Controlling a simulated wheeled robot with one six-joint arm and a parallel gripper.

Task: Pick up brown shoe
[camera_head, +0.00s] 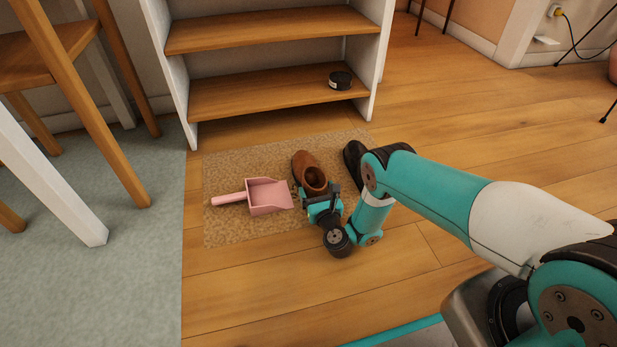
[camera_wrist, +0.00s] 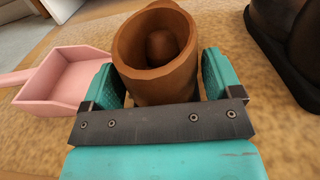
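The brown shoe (camera_head: 306,168) lies on the tan mat (camera_head: 235,163), its opening toward me. My gripper (camera_head: 317,195) is low over the mat at the shoe's heel end. In the wrist view, the shoe (camera_wrist: 158,82) stands between the two teal fingers of my gripper (camera_wrist: 160,75). The fingers are spread wide, one on each side of the heel. The left finger is very close to the shoe; I cannot tell if it touches. A narrow gap shows at the right finger. The shoe's toe is hidden in the wrist view.
A pink dustpan (camera_head: 266,196) lies left of the shoe. A black shoe (camera_head: 354,163) stands to the right, partly behind my arm. A shelf (camera_head: 270,95) with a dark round tin (camera_head: 340,80) is behind the mat. A wooden chair (camera_head: 75,90) stands at left.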

